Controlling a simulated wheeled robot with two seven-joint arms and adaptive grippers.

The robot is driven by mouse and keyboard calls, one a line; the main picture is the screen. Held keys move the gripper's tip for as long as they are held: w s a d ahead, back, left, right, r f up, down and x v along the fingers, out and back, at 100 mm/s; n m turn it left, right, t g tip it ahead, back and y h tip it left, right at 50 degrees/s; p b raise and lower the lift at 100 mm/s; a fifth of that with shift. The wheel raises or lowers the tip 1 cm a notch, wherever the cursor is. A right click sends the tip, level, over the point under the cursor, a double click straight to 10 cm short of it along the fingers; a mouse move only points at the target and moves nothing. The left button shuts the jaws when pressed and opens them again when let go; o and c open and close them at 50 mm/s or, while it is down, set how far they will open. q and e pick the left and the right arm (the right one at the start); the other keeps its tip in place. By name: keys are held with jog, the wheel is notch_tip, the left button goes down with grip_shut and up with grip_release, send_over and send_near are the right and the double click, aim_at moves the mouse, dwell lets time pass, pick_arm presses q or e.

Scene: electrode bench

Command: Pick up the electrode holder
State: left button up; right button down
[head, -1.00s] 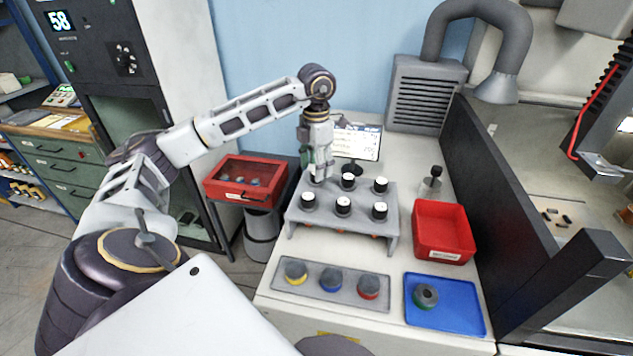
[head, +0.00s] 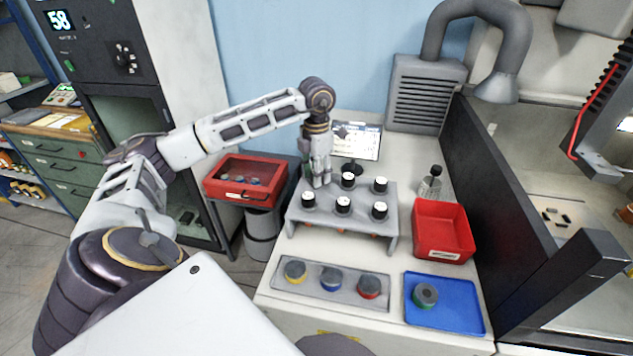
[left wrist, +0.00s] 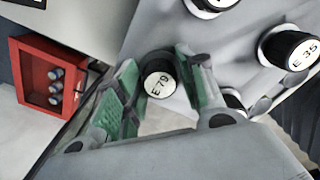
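The electrode holder labelled E 79 (left wrist: 160,86), dark with a round white top, stands upright at the back left of the grey rack (head: 391,236). My left gripper (head: 318,183) is down over it from above and hides most of it in the head view. In the left wrist view the two green-padded fingers (left wrist: 158,78) stand on either side of the holder, spread apart and close to it; I see no clear grip. Several similar black holders with white tops stand in the rack, one labelled E 35 (left wrist: 290,50). My right gripper is not in view.
A red bin (head: 443,250) and a blue tray (head: 462,318) with a green-banded ring piece are at the right. A grey plate (head: 311,289) with three coloured-band pieces lies in front. A red case (head: 222,195) stands left, and a dark partition (head: 497,185) right.

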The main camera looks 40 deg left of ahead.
pick_arm(q)
grip_shut()
jog(key=shift+r, duration=0.9)
notch_tip(320, 180, up, 6)
jog(key=shift+r, duration=1.15)
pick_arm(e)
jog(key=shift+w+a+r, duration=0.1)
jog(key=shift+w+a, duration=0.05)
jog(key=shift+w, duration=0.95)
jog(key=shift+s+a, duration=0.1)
